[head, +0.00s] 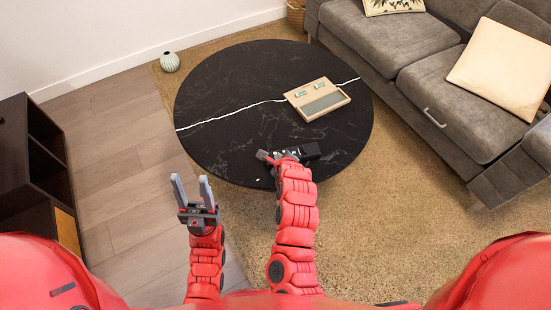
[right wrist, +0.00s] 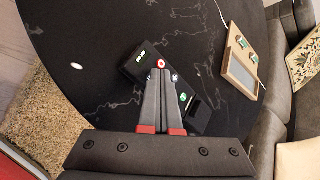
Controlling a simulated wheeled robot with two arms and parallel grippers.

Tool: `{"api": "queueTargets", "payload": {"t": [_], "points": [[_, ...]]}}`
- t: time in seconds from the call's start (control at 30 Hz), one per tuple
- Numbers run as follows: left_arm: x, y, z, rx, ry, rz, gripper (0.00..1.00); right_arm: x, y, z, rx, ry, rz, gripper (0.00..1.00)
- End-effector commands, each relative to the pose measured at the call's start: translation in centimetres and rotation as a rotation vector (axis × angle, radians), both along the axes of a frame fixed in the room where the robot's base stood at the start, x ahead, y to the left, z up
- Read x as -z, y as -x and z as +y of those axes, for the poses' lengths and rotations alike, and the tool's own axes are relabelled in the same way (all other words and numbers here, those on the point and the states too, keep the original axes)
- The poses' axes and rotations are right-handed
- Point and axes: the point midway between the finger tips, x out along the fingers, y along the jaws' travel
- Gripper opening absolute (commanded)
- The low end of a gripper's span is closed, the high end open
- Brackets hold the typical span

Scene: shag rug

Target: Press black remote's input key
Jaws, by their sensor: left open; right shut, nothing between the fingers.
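The black remote (head: 308,151) lies on the near part of the round dark table. In the right wrist view the remote (right wrist: 134,67) runs diagonally from upper left to lower right, with a small lit green mark at its far end, a red round key (right wrist: 161,64), a bluish key (right wrist: 176,77) and a green key (right wrist: 183,98). My right gripper (head: 272,158) is shut and empty; its fingertips (right wrist: 160,74) are over the remote, just below the red key. I cannot tell whether they touch it. The fingers hide part of the remote. My left gripper (head: 190,184) is open and empty, left of the table.
A small white object (head: 258,180) lies near the table's front edge. A grey sofa (head: 440,90) is at right, a dark cabinet (head: 20,200) at left, a vase (head: 170,62) behind.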

Motion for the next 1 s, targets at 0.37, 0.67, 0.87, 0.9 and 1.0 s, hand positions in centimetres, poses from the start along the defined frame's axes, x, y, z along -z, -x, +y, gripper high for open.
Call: {"api": "queueTargets", "payload": {"t": [0.37, 0.67, 0.87, 0.9, 1.0], "points": [[-0.5, 0.0, 0.0, 0.000, 0.000, 0.000, 0.50, -0.6, 0.0, 0.0, 0.000, 0.000, 0.000, 0.00], [-1.3, 0.0, 0.0, 0.000, 0.000, 0.000, 0.50, -1.6, 0.0, 0.0, -0.001, 0.000, 0.001, 0.00], [-1.3, 0.0, 0.0, 0.000, 0.000, 0.000, 0.50, -1.5, 0.0, 0.0, 0.000, 0.000, 0.000, 0.00], [-1.3, 0.0, 0.0, 0.000, 0.000, 0.000, 0.50, -1.6, 0.0, 0.0, 0.000, 0.000, 0.000, 0.00], [-1.7, 0.0, 0.0, 0.000, 0.000, 0.000, 0.50, -2.0, 0.0, 0.0, 0.000, 0.000, 0.000, 0.00]]}}
